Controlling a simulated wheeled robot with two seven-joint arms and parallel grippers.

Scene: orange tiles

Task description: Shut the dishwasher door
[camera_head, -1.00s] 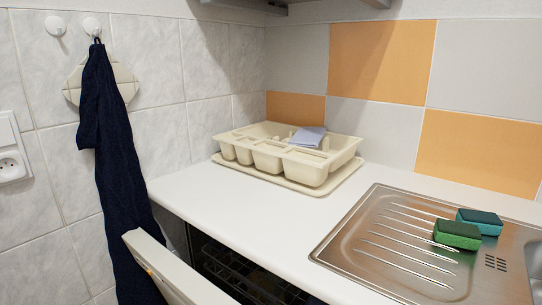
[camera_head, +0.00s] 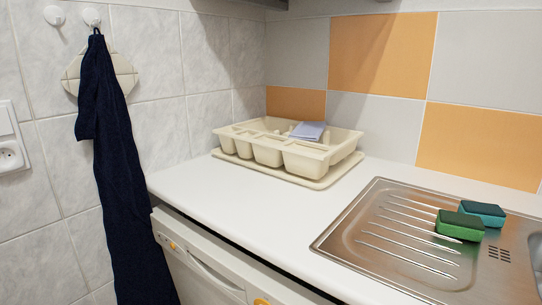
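The white dishwasher door (camera_head: 212,272) stands upright under the counter, its front face towards me. Its top edge lies close along the underside of the worktop, with a dark line between them. A recessed handle and yellowish round controls show on its front panel. The inside of the dishwasher is hidden behind the door. The lower part of the door is out of frame. Neither of my grippers shows in the head view.
The white worktop (camera_head: 235,210) runs above the dishwasher. A cream dish rack (camera_head: 270,150) stands on it at the back, and a steel sink drainboard (camera_head: 400,235) with two sponges (camera_head: 460,226) is at the right. A dark towel (camera_head: 110,150) hangs on the left wall.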

